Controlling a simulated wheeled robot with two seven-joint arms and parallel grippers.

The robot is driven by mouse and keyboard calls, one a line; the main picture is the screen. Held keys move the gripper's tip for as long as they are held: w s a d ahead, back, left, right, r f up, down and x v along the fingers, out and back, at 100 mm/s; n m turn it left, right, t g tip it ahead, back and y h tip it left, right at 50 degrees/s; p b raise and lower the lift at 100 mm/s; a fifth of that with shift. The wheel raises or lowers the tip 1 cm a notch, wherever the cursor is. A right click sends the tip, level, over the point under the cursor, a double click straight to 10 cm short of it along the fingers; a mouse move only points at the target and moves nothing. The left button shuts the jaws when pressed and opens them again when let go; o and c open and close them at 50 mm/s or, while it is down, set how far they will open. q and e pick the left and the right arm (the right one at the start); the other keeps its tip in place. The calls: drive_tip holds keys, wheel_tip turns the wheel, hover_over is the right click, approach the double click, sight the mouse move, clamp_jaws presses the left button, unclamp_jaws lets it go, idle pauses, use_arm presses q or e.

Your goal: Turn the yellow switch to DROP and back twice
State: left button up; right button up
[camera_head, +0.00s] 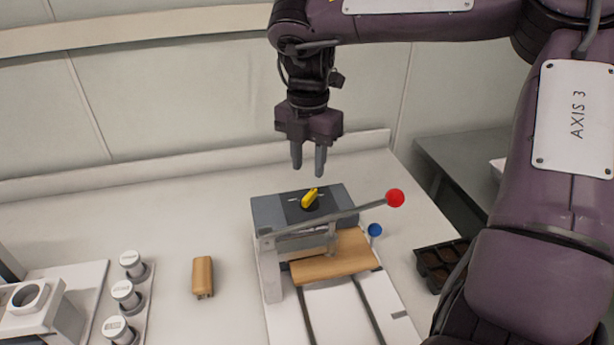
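The yellow switch (310,198) sits on a dark square plate on top of a grey box (269,212) in the middle of the bench. Its knob is turned slantwise, the upper end to the right. Its labels are too small to read. My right gripper (309,172) hangs above the switch, pointing down, with its two fingers a little apart and nothing seen between them. The fingertips look clear of the knob. My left gripper is out of view.
A metal lever with a red ball (396,198) crosses in front of the switch. A blue ball (375,230) and a wooden block (334,259) are near it. A small wooden piece (203,276) and several capped jars (133,264) stand left. A dark tray (440,264) is right.

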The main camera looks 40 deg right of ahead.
sight(309, 195)
drive_tip(key=f, duration=0.7)
drive_tip(key=shift+s+a+p, duration=0.15)
drive_tip(key=shift+s+p, duration=0.1)
drive_tip(key=shift+p, duration=0.1)
clamp_jaws()
